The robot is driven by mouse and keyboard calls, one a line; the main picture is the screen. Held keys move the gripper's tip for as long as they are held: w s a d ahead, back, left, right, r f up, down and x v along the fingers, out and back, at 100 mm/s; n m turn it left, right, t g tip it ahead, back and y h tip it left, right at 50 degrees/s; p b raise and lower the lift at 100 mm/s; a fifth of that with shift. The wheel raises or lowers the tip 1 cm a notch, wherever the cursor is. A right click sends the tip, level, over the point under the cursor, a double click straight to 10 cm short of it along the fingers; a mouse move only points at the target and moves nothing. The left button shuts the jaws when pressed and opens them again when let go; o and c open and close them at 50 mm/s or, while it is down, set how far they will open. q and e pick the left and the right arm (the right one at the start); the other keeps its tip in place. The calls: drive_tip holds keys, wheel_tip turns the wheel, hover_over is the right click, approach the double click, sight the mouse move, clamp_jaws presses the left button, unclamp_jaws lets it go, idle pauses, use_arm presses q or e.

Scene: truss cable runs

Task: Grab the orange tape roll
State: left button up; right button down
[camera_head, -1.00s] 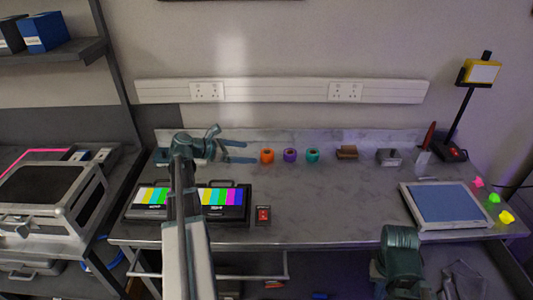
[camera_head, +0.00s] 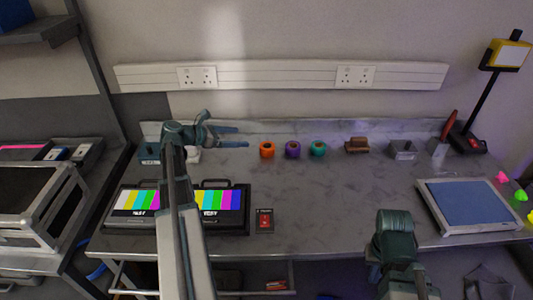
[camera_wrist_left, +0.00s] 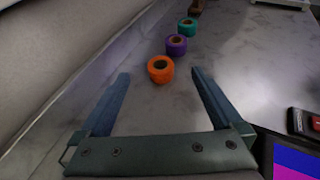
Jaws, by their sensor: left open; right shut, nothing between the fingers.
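The orange tape roll (camera_head: 267,150) lies flat on the grey bench, at the left end of a row with a purple roll (camera_head: 292,150) and a teal roll (camera_head: 318,149). In the left wrist view the orange roll (camera_wrist_left: 160,69) is ahead of and between my open fingertips, apart from them. My left gripper (camera_head: 243,137) is open and empty, to the left of the orange roll and pointing right toward it; it also shows in the left wrist view (camera_wrist_left: 160,82). The lower right of the head view shows my right arm, but its fingers are out of view.
A brown block (camera_head: 357,146) and grey box (camera_head: 403,150) stand farther right. A blue-topped panel (camera_head: 470,203) lies at right. The bench middle is clear.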

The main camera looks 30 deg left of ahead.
use_arm(q)
drive_tip(key=b, duration=0.3)
approach(263, 147)
drive_tip(key=b+x, duration=0.3)
drive_tip(key=x, duration=0.3)
drive_tip(key=shift+r, duration=0.1)
drive_tip(key=shift+w+d, duration=0.25)
drive_tip(key=shift+w, duration=0.2)
drive_tip(key=b+x, duration=0.1)
drive_tip(key=x, duration=0.1)
drive_tip(key=b+x, duration=0.2)
drive_tip(key=shift+w+f, duration=0.2)
drive_tip(key=shift+f, duration=0.35)
drive_tip(key=shift+w+d, duration=0.2)
drive_tip(key=shift+d, duration=0.05)
drive_tip(key=c, duration=1.4)
